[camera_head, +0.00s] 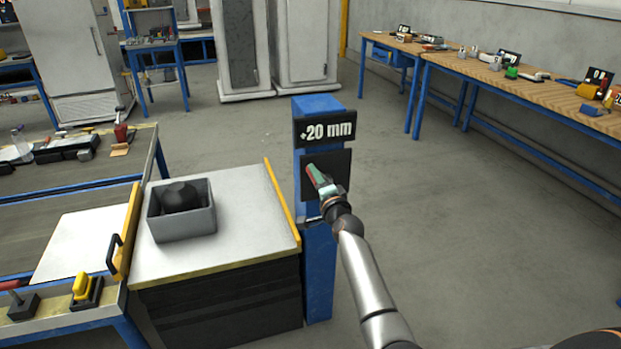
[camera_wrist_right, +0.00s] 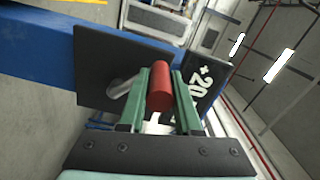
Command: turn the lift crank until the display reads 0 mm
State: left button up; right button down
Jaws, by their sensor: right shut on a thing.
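The display (camera_head: 325,131) at the top of the blue post reads +20 mm; part of it also shows sideways in the right wrist view (camera_wrist_right: 207,88). Below it, a dark plate (camera_head: 340,165) carries the crank, whose red handle (camera_wrist_right: 160,86) and metal arm (camera_wrist_right: 122,87) show in the right wrist view. My right gripper (camera_wrist_right: 161,88) is shut on the red crank handle, with a green finger on each side of it. In the head view my right gripper (camera_head: 322,180) covers most of the crank. My left gripper is not in view.
The lift table (camera_head: 240,240) stands left of the blue post (camera_head: 319,270) and bears a grey bin (camera_head: 183,229) with a dark object inside. A workbench with a yellow-edged gate and handle stands further left. The floor right of the post is clear.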

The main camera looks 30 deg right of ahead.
jog(key=shift+s+d+r+m+p, duration=0.15)
jog(key=shift+d+r+m+p, duration=0.15)
jog(key=shift+d+r+m, duration=0.45)
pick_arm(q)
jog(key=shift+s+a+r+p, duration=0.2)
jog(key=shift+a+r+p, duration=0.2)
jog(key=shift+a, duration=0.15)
pick_arm(e)
jog(key=shift+s+d+r+m, duration=0.15)
jog(key=shift+d+m, duration=0.25)
jog(key=shift+m, duration=0.45)
jog(key=shift+s+d+r+m, duration=0.15)
jog(key=shift+d+m, duration=0.25)
jog(key=shift+m, duration=0.4)
jog(key=c, duration=0.6)
grip_release()
pick_arm(q)
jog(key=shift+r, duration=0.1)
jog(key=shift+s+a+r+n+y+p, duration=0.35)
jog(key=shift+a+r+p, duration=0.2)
jog(key=shift+p, duration=0.65)
pick_arm(e)
jog(key=v, duration=1.2)
jog(key=shift+s, duration=0.2)
